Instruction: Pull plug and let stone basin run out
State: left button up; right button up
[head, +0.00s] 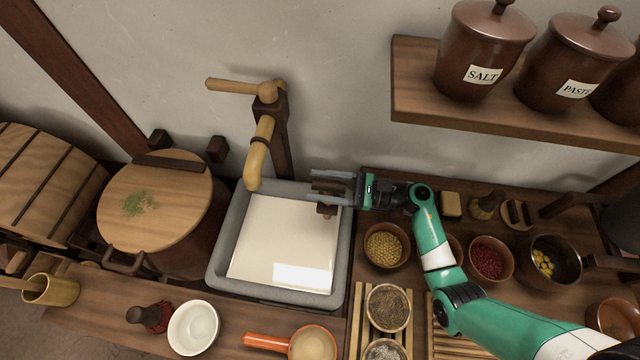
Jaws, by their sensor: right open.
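The grey stone basin (344,245) stands below the wall and holds a pale, milky liquid (280,240) with a bright reflection. My right gripper (314,184) is open over the basin's back right corner, its fingers pointing left. A small brown piece (327,210) shows just below the fingers at the basin's right inner edge; it may be the plug or its handle, and I cannot tell whether the fingers touch it. No plug is visible through the liquid. My left gripper is not in view.
A wooden spout (259,150) hangs over the basin's back left. A lidded tub (155,205) stands left. Bowls, including one of yellow grains (385,246), crowd the right counter. A shelf (410,85) with jars is above right; a white bowl (194,328) and orange-handled pan (312,344) are in front.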

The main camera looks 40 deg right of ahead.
jog(key=shift+a, duration=0.1)
grip_shut()
dwell(1.4)
